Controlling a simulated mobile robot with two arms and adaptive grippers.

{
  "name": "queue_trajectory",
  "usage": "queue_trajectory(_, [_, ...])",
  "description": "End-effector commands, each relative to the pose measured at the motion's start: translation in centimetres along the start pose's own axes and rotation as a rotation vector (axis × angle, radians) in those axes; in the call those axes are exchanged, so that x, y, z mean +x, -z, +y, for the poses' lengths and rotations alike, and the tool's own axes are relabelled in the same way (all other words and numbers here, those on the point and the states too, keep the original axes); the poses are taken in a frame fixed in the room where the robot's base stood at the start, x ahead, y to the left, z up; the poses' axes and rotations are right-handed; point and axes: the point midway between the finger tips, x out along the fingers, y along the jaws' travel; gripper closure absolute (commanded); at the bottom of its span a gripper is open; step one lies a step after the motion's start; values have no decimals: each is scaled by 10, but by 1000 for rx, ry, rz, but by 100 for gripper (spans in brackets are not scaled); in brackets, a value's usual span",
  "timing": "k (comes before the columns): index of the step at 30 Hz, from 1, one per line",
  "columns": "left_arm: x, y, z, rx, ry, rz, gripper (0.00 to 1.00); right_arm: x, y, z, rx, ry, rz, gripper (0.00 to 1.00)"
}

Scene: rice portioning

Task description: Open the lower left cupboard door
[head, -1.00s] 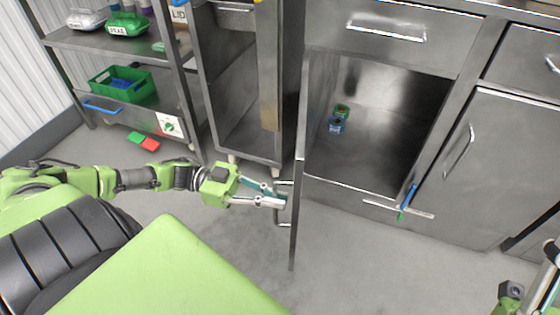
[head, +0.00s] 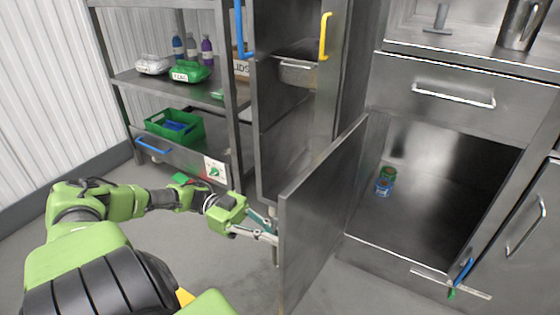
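The lower left cupboard door (head: 318,220) stands wide open, swung out from its left side, with its inner face toward me. The cupboard interior (head: 425,215) is exposed, with a small blue and green can pair (head: 384,185) on its floor. My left gripper (head: 274,232) is at the outer side of the door, near its free edge, where the handle (head: 275,255) is mostly hidden. The fingertips meet the door's edge in the picture, so their grip on the handle is unclear. My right gripper is not in view.
A drawer (head: 455,95) is shut above the cupboard. Another closed door (head: 525,225) is at the right. A blue and green item (head: 460,278) hangs at the cupboard's front lower edge. A shelf rack with a green crate (head: 175,128) stands at the left.

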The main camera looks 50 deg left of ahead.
Motion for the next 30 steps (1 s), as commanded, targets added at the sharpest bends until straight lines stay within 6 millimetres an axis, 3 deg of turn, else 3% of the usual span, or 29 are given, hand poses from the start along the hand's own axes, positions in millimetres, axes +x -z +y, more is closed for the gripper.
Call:
queue_trajectory(10, [-1, -1, 1, -3, -1, -2, 100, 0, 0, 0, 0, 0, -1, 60])
queue_trajectory(12, [-1, -1, 1, -2, -1, -2, 76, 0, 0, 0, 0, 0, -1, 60])
queue_trajectory(23, [-2, 0, 0, -1, 1, -1, 76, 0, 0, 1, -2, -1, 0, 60])
queue_trajectory(30, [-30, -1, -1, 0, 5, -3, 76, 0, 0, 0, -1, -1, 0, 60])
